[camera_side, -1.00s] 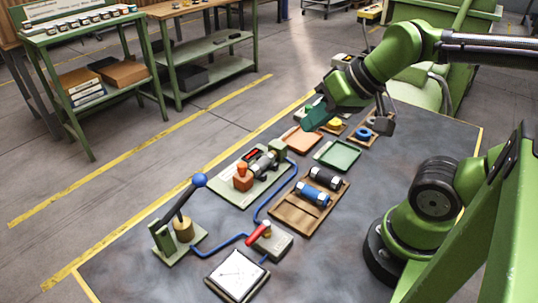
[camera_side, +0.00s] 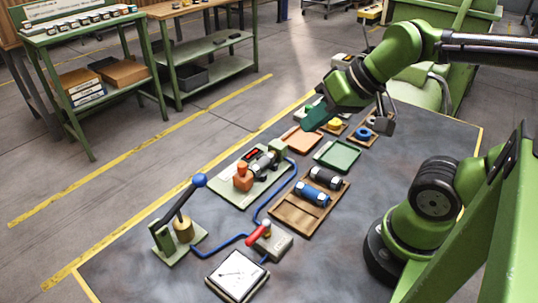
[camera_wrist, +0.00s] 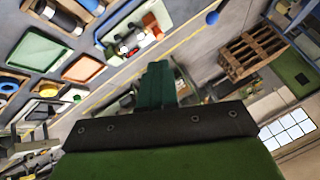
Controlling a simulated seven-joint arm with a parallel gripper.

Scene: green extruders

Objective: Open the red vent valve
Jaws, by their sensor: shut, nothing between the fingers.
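The red vent valve (camera_side: 257,233) is a red lever on a small grey block (camera_side: 277,246) at the front middle of the table in the side view. A blue hose runs into the block. My gripper (camera_side: 311,124) is high over the far part of the table, near the orange tray, well apart from the valve. Its green fingers (camera_wrist: 156,84) are together and hold nothing in the wrist view. I cannot make out the red valve in the wrist view.
A hand pump with a blue-knobbed lever (camera_side: 199,181) stands left of the valve; a square white gauge (camera_side: 238,275) lies in front. A wooden tray (camera_side: 296,222) with cylinders, a green tray (camera_side: 338,154) and an orange tray (camera_side: 300,139) lie behind.

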